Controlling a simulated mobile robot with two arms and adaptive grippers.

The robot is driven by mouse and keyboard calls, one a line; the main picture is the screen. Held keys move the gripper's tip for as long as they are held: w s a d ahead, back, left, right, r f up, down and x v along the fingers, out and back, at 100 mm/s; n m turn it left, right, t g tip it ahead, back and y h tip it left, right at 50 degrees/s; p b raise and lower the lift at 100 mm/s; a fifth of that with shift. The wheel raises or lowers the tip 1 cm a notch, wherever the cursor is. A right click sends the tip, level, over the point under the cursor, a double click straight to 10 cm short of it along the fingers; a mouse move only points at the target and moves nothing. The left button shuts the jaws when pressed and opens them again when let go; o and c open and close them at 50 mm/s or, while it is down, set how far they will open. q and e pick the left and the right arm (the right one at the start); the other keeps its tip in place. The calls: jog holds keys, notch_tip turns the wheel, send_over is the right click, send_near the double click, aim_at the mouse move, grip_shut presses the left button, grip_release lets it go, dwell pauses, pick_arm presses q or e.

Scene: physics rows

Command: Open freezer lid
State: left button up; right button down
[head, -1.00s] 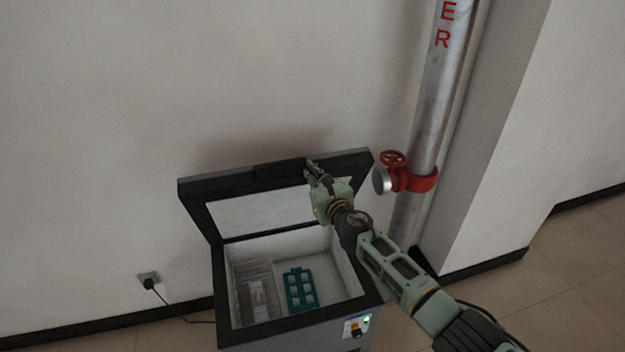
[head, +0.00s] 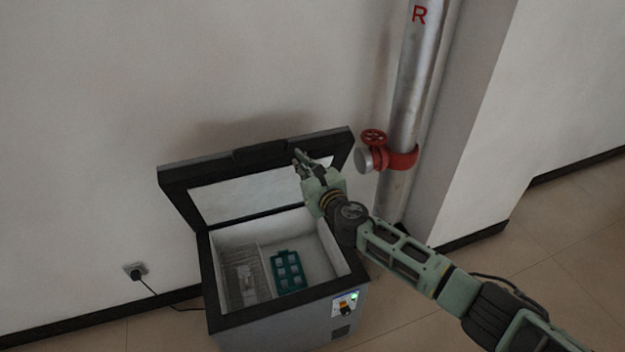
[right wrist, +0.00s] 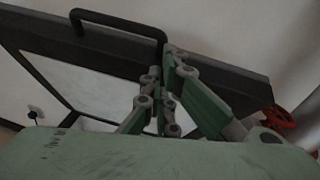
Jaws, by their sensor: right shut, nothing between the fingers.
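The freezer (head: 320,303) stands against the wall with its lid (head: 184,189) raised and tilted back toward the wall. The lid has a dark frame and a pale inner panel. Its black handle (right wrist: 122,20) shows in the right wrist view. My right gripper (head: 299,156) is shut and empty at the inner side of the lid near its upper edge. In the right wrist view the fingers (right wrist: 168,60) are beside the handle's right end; I cannot tell whether they touch the lid. My left gripper is not in view.
Inside the freezer are a wire basket (head: 240,285) and a teal rack (head: 289,272). A metal pipe (head: 405,90) with a red valve wheel (head: 373,137) stands right of the lid. A plugged cord (head: 147,285) runs at left. Floor at right is clear.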

jog(key=f+v, duration=0.1)
jog(key=v, duration=0.6)
jog(key=s+d+f+m+g+h, duration=0.15)
jog(key=d+f+m, duration=0.35)
jog(key=f, duration=0.5)
jog(key=s+d+f+m+g+h, duration=0.1)
jog(key=s+d+f+m+h, duration=0.15)
jog(key=f+m, duration=0.55)
jog(key=s+d+f+m+g+h, duration=0.1)
jog(key=s+d+f+m+g, duration=0.15)
jog(key=s+f, duration=0.35)
jog(key=s+d+f+m+g, duration=0.1)
jog(key=s+d+f+m, duration=0.25)
jog(key=f, duration=0.45)
jog(key=s+d+f+m+g+h, duration=0.15)
jog(key=s+f+m, duration=0.25)
jog(key=f, duration=0.4)
jog(key=s+d+f+m+g, duration=0.2)
jog(key=s+f+m, duration=0.3)
jog(key=s, duration=0.9)
jog(key=s+d+f+m+g+b, duration=0.1)
jog(key=s+f+m, duration=0.5)
jog(key=s, duration=0.8)
jog(key=s+d+f+m+g, duration=0.3)
jog(key=s+f+m, duration=0.3)
jog(key=s, duration=0.8)
jog(key=shift+f+g+h, duration=0.2)
jog(key=shift+g+h, duration=0.15)
jog(key=shift+g, duration=0.1)
